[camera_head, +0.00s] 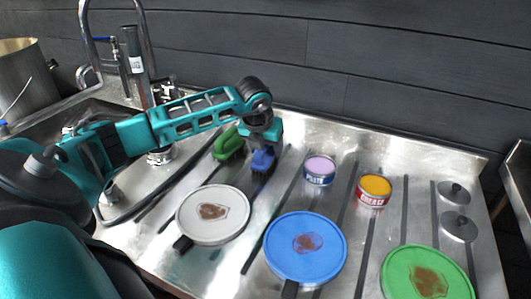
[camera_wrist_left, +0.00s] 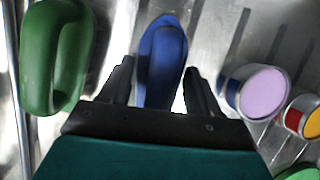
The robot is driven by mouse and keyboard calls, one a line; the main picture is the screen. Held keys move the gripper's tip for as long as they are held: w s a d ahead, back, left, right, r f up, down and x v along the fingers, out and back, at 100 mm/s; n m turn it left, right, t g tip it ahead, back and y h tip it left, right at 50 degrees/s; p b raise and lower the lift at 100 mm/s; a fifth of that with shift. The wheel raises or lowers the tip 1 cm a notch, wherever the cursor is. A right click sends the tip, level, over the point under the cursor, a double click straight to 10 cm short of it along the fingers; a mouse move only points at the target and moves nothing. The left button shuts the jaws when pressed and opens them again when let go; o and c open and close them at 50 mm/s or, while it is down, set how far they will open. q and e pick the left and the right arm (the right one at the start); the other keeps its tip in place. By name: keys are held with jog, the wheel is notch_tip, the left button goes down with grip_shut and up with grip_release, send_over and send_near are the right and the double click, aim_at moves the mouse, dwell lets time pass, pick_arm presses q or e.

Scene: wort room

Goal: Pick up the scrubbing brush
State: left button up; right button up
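A blue brush (camera_head: 262,161) with dark bristles stands on the steel worktop, directly below my left gripper (camera_head: 263,146). A green brush (camera_head: 228,143) with an arched handle and dark bristles stands just left of it. In the left wrist view, the blue brush (camera_wrist_left: 163,60) lies between the two dark fingers of my left gripper (camera_wrist_left: 158,82), which are spread with gaps visible on both sides. The green brush (camera_wrist_left: 50,58) is left of the fingers. Whether the fingers are down at the blue brush's height is hard to tell. My right gripper is not in view.
Tins with lilac (camera_head: 320,169) and yellow (camera_head: 374,190) tops stand right of the brushes. White (camera_head: 235,227), blue (camera_head: 328,262) and green (camera_head: 405,262) round pans with brown stains lie in front. A sink with a tap (camera_head: 139,40) is at left; a dark wall (camera_head: 400,70) is behind.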

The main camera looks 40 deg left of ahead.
pick_arm(q)
jog(key=c, duration=0.7)
jog(key=shift+r, duration=0.1)
jog(key=shift+r+p, duration=0.9)
jog(key=shift+r, duration=9.05)
